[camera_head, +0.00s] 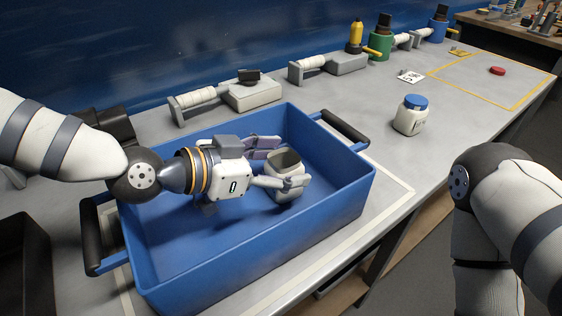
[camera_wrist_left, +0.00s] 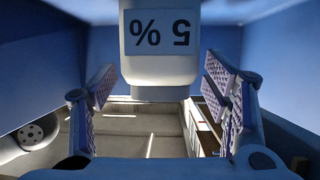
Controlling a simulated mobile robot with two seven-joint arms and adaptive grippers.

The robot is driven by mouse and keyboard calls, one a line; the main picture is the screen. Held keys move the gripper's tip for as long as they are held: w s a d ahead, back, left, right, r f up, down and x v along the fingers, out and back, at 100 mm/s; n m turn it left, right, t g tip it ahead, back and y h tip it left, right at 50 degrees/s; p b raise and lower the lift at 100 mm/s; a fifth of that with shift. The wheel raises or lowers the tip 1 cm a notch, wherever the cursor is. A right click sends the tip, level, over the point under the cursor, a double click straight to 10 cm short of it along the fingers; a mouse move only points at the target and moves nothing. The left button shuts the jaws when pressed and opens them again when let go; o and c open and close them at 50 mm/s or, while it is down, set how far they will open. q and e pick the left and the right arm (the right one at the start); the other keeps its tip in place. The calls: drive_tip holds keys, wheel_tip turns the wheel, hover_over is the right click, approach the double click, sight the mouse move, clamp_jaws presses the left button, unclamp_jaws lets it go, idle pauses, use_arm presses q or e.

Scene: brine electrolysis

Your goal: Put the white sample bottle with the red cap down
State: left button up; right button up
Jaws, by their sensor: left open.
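A white sample bottle (camera_head: 284,194) without a cap stands upright in the blue crate (camera_head: 245,233), near its right end. Its "5 %" label faces the camera in the left wrist view (camera_wrist_left: 160,45). My left gripper (camera_head: 282,163) is open, with one finger on each side of the bottle. Gaps show between the bottle and both fingers in the left wrist view. A red cap (camera_head: 497,71) lies apart on the far right of the table. My right gripper is out of view; only part of that arm shows.
A white bottle with a blue cap (camera_head: 411,115) stands on the table right of the crate. Grey devices (camera_head: 252,92) line the wall, with green (camera_head: 381,47) and blue holders further back. The crate has black handles (camera_head: 345,129). Yellow lines mark a mostly clear area at far right.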

use_arm(q)
drive_tip(key=v, duration=0.7)
drive_tip(key=shift+a+r+p, duration=0.2)
drive_tip(key=shift+a+p, duration=0.05)
drive_tip(key=shift+p, duration=0.1)
drive_tip(key=shift+s, duration=0.15)
